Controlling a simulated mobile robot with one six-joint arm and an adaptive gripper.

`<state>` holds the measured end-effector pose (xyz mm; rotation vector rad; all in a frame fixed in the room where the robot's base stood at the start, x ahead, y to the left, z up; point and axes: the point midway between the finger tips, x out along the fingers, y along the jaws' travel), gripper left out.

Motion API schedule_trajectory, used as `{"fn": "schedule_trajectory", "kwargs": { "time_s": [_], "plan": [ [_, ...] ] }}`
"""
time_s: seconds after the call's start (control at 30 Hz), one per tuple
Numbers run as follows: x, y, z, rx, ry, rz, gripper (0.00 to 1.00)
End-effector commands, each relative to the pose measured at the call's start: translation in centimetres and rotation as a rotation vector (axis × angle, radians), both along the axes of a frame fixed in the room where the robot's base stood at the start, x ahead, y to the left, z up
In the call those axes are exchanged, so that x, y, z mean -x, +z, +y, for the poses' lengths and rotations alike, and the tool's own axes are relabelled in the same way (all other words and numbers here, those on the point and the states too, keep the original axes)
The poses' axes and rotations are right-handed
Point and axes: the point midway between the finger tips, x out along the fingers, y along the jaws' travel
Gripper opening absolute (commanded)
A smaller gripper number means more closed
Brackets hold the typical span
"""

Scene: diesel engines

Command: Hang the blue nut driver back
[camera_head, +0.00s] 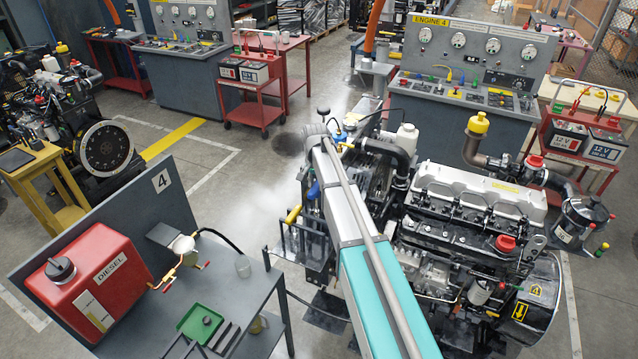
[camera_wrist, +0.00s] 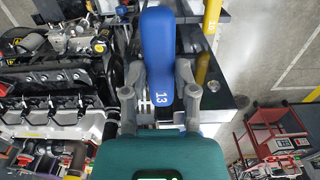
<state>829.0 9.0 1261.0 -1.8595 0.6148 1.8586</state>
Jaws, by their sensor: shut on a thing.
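The blue nut driver (camera_wrist: 158,48), marked 13 on its handle, stands large in the wrist view. My gripper (camera_wrist: 160,74) is shut on it, with one grey finger on each side of the handle. The lower part of the driver is hidden by the handle and my gripper. In the head view a blue handle (camera_head: 314,190) shows at the left edge of my arm, above a dark tool rack (camera_head: 304,246). My arm hides the gripper there. I cannot tell whether the driver touches the rack.
A yellow handle (camera_head: 293,214) stands at the rack's left; in the wrist view a yellow handle (camera_wrist: 203,66) is right of the driver. A diesel engine (camera_head: 470,215) fills the space right of my arm. A grey bench with a red diesel tank (camera_head: 92,283) stands left.

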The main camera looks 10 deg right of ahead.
Motion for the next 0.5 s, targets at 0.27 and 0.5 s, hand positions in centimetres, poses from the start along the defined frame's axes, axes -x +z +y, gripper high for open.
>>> {"fn": "schedule_trajectory", "kwargs": {
  "time_s": [0.27, 0.5],
  "plan": [
    [0.0, -0.3, 0.1, 0.001, 0.003, 0.001, 0.0],
    [0.0, -1.3, 0.2, 0.001, 0.004, 0.001, 0.0]
  ]
}}
